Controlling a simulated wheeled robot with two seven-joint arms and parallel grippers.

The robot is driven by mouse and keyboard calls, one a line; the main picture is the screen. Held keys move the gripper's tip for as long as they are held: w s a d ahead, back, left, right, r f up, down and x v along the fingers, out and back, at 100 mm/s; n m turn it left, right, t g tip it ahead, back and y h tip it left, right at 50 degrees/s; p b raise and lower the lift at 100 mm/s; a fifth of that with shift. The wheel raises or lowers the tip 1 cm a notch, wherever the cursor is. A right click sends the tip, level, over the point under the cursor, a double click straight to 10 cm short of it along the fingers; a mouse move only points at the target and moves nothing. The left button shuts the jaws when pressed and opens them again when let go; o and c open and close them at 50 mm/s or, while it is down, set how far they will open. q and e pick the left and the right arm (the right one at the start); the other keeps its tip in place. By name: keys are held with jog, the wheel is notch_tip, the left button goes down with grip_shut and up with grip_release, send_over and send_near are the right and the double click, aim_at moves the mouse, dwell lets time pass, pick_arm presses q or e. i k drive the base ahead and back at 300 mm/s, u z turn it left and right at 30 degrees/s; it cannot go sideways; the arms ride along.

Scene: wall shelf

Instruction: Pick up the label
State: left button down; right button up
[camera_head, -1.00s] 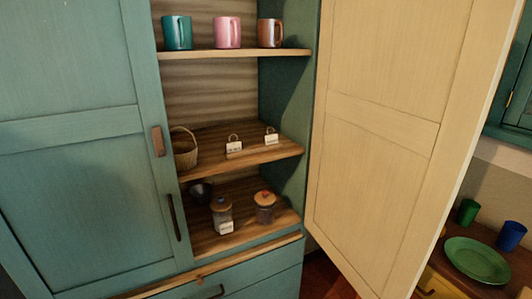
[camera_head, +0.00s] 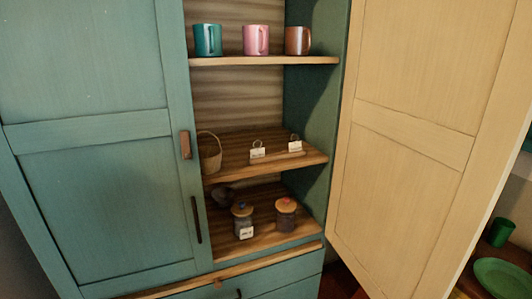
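Two small white labels with loops stand on the middle shelf of the open cabinet: a left label (camera_head: 257,153) and a right label (camera_head: 295,146). Neither of my grippers shows in the head view.
A basket (camera_head: 210,156) stands left of the labels. A red-knobbed jar (camera_head: 286,210) and a dark bowl (camera_head: 222,194) share the lower shelf. Teal, pink and brown mugs (camera_head: 256,40) stand above. The open cream door (camera_head: 400,150) bounds the right side; the teal door (camera_head: 90,150) is closed.

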aim_at(258, 152)
jog(key=z, duration=0.4)
jog(key=k, duration=0.5)
jog(key=z, duration=1.35)
jog(key=i, duration=0.85)
jog(key=u, duration=0.75)
jog(key=i, duration=0.5)
jog(key=u, duration=0.65)
